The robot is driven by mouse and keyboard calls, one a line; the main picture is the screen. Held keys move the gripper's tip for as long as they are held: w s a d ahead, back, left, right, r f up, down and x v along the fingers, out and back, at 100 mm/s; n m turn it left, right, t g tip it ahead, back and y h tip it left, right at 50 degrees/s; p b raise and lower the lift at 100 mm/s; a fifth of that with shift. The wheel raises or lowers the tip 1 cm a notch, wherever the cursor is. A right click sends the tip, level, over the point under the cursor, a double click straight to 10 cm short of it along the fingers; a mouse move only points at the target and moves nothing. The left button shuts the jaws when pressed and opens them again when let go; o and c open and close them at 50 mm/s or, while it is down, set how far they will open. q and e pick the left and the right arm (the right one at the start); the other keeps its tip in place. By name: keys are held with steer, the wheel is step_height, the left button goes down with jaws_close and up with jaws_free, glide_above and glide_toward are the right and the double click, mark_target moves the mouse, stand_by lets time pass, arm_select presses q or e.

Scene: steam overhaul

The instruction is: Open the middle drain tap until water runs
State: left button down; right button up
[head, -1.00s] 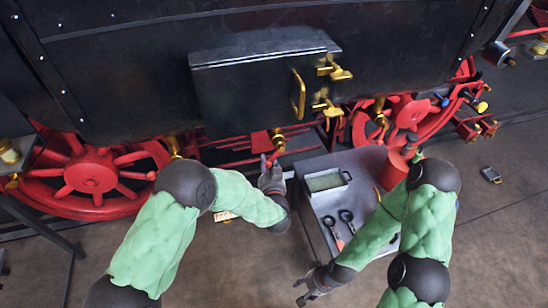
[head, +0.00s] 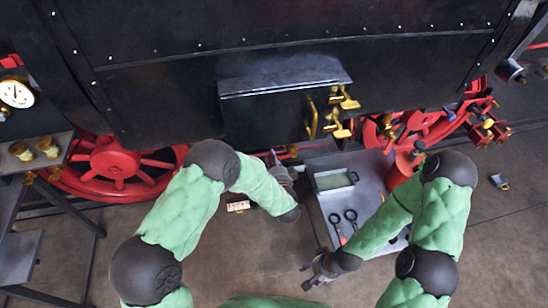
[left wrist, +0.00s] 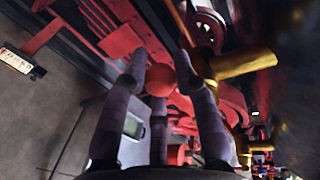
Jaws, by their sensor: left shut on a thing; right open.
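The middle drain tap has a brass body (left wrist: 245,65) and a red ball-ended handle (left wrist: 187,78), seen close up in the left wrist view. My left gripper (left wrist: 178,85) is shut on the red handle, with its fingers around the ball. In the head view my left gripper (head: 282,174) is under the engine, just below the black box, and its arm and fingers hide most of the tap. No running water shows. My right gripper (head: 318,272) is open and empty, low over the floor left of the grey tray table.
The grey tray table (head: 322,212) holds a shallow tray (head: 334,180) and two dark tools (head: 343,218). A red can (head: 403,168) stands at its right. A black box (head: 265,110) hangs above my left gripper. A bench with brass parts (head: 38,155) stands at left.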

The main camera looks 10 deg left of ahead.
arm_select(q)
steer(key=shift+w+r+m+p, duration=0.2)
steer(key=shift+r+m+p, duration=0.15)
steer(key=shift+r, duration=0.45)
steer(key=c, duration=1)
jaws_free()
steer(key=shift+s, duration=0.1)
steer(key=shift+f, duration=0.2)
steer(key=shift+s+d, duration=0.2)
steer(key=shift+s, duration=0.25)
steer(key=v, duration=1.1)
steer(key=shift+d+r, duration=0.1)
